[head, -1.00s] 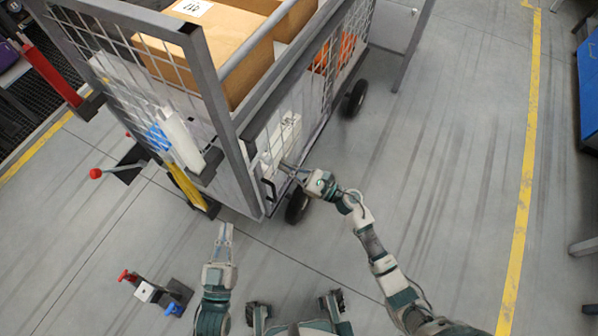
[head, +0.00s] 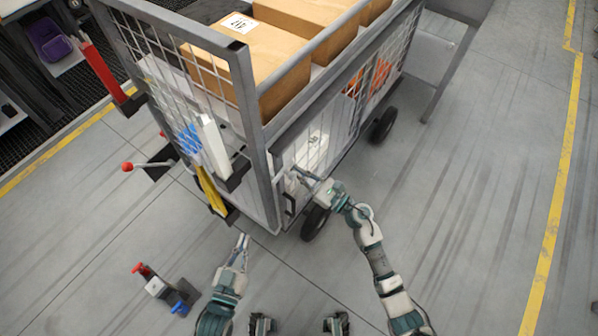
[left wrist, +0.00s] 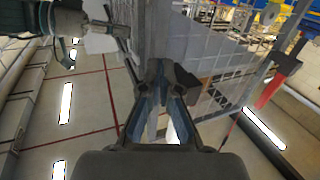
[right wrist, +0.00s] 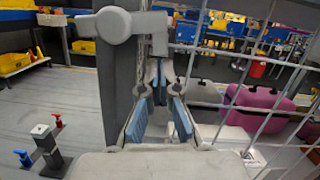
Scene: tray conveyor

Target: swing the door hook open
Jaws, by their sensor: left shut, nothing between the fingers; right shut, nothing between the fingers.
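A grey hook-like latch with a round boss (right wrist: 113,25) shows in the right wrist view, beside a dark post, with its arm reaching right above my fingers. I take it for the door hook; it is too small to make out in the head view. My right gripper (head: 299,172) is shut and empty at the cart's mesh door (head: 309,150). In the right wrist view its fingertips (right wrist: 158,75) are just below the hook's arm; contact cannot be told. My left gripper (head: 242,241) is shut and empty, low in front of the cart's near corner.
The mesh cart (head: 262,130) holds cardboard boxes (head: 222,62) and stands on black wheels (head: 315,222). A red-knobbed lever (head: 128,167) sticks out at its left. A small red-and-blue stand (head: 160,287) is on the floor at lower left. The floor right of the cart is clear.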

